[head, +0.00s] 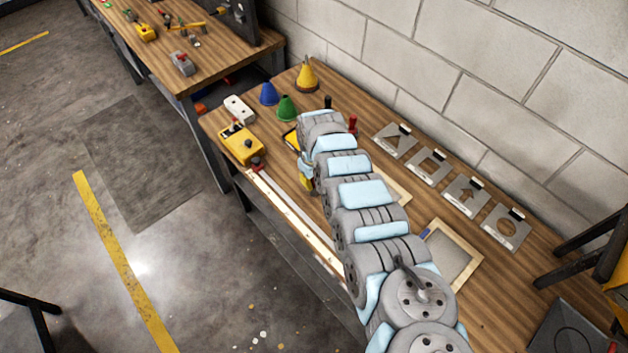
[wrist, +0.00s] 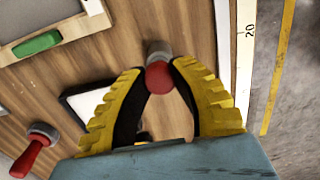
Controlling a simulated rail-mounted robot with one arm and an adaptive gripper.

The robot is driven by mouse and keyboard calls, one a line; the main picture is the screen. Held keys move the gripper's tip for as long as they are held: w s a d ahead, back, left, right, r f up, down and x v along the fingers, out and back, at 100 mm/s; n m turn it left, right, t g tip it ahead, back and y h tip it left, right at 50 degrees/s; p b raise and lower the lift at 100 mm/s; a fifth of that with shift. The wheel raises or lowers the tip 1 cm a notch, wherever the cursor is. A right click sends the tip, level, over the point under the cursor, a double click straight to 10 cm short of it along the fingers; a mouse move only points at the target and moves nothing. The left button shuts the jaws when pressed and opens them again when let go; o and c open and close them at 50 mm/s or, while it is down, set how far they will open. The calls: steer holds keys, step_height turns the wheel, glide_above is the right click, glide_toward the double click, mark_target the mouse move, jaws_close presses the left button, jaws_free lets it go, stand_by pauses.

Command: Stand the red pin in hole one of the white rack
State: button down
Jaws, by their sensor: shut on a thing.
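In the wrist view, the yellow ribbed fingers of my gripper (wrist: 158,82) close around the red pin (wrist: 158,77), with its round red end toward the camera. A grey part shows just beyond the red end. Whether the pin touches the bench is not clear. In the head view, my gripper (head: 306,177) is partly hidden by my arm, and the held pin cannot be made out. The white rack (head: 239,108), a small white block with dark holes, lies at the bench's far left end, away from my gripper. It is not in the wrist view.
Another red-handled item (head: 352,124) stands behind my arm. Metal stencils (head: 428,165) lie along the wall. A long pale ruler (head: 290,215) lies by the front edge.

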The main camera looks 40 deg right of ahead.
steer(key=shift+r+p, duration=0.7)
steer(key=shift+p, duration=0.1)
steer(key=shift+r+p, duration=2.25)
steer(key=shift+p, duration=0.15)
steer(key=shift+w, duration=0.1)
